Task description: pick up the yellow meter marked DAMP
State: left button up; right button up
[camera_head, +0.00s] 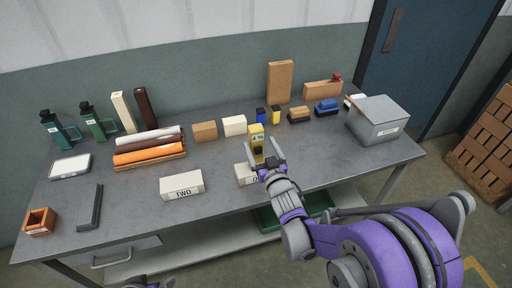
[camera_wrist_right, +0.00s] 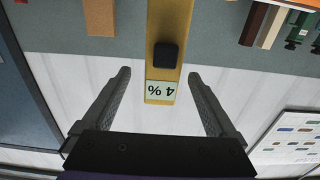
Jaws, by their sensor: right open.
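The yellow meter (camera_head: 256,139) stands upright near the middle of the table, its foot partly hidden by my right gripper. In the right wrist view the meter (camera_wrist_right: 162,20) appears upside down, with a dark knob and a display reading "4 %". No DAMP lettering is readable. My right gripper (camera_head: 269,163) is open at the meter's near side. In the wrist view its fingertips (camera_wrist_right: 160,73) lie on either side of the meter's display end, with gaps on both sides. A small part of my left arm (camera_head: 148,283) shows at the bottom edge; its jaws cannot be made out.
A white block (camera_head: 243,175), partly hidden, lies beside my right gripper. Another marked TWO (camera_head: 182,185) lies to its left. Blue (camera_head: 261,115) and yellow (camera_head: 276,115) small items stand behind the meter. A grey lidded box (camera_head: 372,128) stands right. The table's front middle is mostly clear.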

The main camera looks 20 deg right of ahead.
aim_at(258, 142)
jog(key=w, duration=0.4)
jog(key=shift+w+a+p, duration=0.1)
jog(key=shift+a+p, duration=0.15)
jog(key=shift+p, duration=0.15)
jog(key=shift+r, duration=0.1)
jog(key=shift+s, duration=0.2)
jog(key=shift+c, duration=0.8)
grip_shut()
